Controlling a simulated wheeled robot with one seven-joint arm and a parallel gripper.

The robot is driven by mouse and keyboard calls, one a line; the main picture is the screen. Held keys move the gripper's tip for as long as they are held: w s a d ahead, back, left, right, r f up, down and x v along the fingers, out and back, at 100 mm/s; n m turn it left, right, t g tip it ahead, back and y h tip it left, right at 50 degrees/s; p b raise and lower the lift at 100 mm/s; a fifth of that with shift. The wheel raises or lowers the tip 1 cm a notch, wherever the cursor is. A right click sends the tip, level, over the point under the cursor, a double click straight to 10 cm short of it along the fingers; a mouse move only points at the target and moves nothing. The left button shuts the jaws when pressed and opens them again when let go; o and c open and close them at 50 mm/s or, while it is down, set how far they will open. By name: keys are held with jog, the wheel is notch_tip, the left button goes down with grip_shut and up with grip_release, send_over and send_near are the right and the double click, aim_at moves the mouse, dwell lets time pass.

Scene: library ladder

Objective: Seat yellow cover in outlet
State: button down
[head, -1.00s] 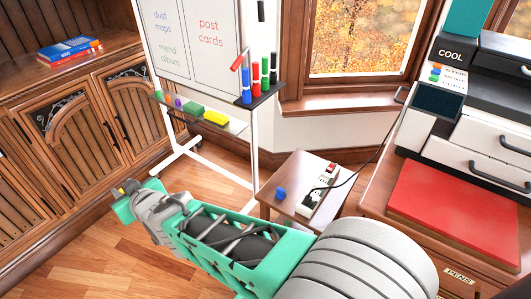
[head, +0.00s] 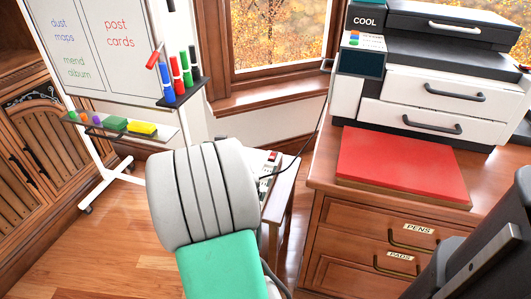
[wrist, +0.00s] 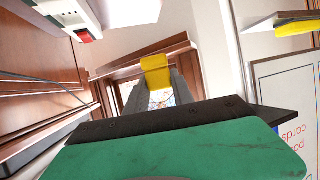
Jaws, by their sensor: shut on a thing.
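The yellow cover (wrist: 155,64) is a small yellow block held between the fingertips of my gripper (wrist: 155,82) in the wrist view. The gripper is shut on it, and it is held in the air with the window behind. In the head view my arm hides the gripper and the cover. The white outlet strip (head: 270,169) with its red switch lies on the small side table, mostly hidden behind my arm. In the wrist view a white piece with a red part (wrist: 86,36), likely the strip, is at upper left, apart from the cover.
The side table (head: 284,187) stands between my arm and the drawer cabinet (head: 345,215). A black cord runs from the strip up toward the printer (head: 440,85). The whiteboard (head: 95,45) and its tray (head: 150,140) are to the left. Open floor lies lower left.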

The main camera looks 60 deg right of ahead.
jog(key=s+d+f+m+g+h+b, duration=0.1)
jog(key=s+d+f+m+g, duration=0.2)
jog(key=s+d, duration=0.6)
jog(key=shift+s+f, duration=0.35)
jog(key=shift+s, duration=0.55)
jog(key=shift+f+b, duration=0.1)
jog(key=shift+b, duration=0.25)
notch_tip(320, 180, down, 6)
jog(key=b, duration=0.5)
jog(key=shift+a, duration=0.15)
jog(key=shift+b, duration=0.4)
jog(key=shift+f+b, duration=1)
jog(key=shift+f, duration=0.05)
